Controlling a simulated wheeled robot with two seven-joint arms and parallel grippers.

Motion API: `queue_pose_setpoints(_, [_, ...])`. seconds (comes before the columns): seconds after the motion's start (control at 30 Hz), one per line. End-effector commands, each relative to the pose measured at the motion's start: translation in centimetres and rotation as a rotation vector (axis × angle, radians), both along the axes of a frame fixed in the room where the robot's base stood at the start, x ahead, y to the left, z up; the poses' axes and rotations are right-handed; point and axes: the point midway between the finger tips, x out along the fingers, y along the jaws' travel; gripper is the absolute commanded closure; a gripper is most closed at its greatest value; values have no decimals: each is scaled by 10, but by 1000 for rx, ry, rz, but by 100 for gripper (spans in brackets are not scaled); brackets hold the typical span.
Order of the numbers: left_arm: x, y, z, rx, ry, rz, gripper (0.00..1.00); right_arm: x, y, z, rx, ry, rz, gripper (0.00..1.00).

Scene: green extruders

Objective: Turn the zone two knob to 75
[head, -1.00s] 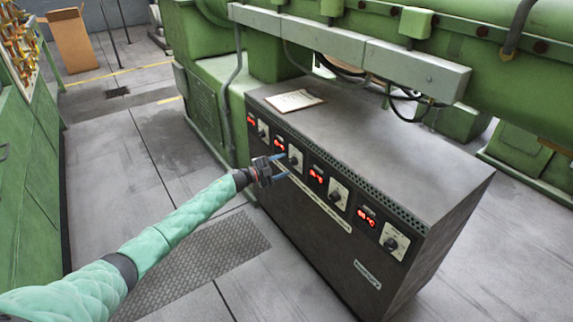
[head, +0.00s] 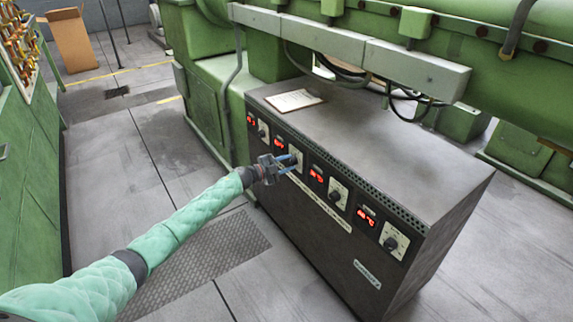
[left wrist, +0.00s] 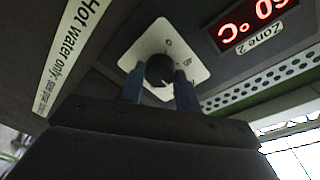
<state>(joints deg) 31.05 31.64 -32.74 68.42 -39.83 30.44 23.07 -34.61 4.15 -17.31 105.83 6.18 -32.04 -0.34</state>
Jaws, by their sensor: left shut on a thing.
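The zone two knob (left wrist: 160,70) is a round black knob on a white square plate (left wrist: 146,42) in the left wrist view. A red display (left wrist: 252,22) beside it shows 60 °C above a "Zone 2" label (left wrist: 263,36). My left gripper (head: 292,164) is at the second knob from the left on the dark control cabinet (head: 400,165). In the left wrist view its blue fingers (left wrist: 160,88) stand on both sides of the knob and are shut on it. The fingers partly cover the plate. My right gripper is not in view.
Other knobs (head: 335,196) with red displays line the cabinet front on both sides of zone two. A paper (head: 293,100) lies on the cabinet top. Green machinery (head: 215,75) stands behind; a green cabinet (head: 30,180) is at the left. The floor between is clear.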

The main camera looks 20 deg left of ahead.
Motion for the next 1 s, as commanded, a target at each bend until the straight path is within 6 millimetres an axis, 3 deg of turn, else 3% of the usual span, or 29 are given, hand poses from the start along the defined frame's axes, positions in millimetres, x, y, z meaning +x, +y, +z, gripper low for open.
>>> queue_pose_setpoints(0.37, [-1, 0, -2, 141, -107, -2, 90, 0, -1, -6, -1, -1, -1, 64])
queue_pose_setpoints(1.0, [-2, -1, -2, 600, -464, -2, 90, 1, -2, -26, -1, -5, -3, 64])
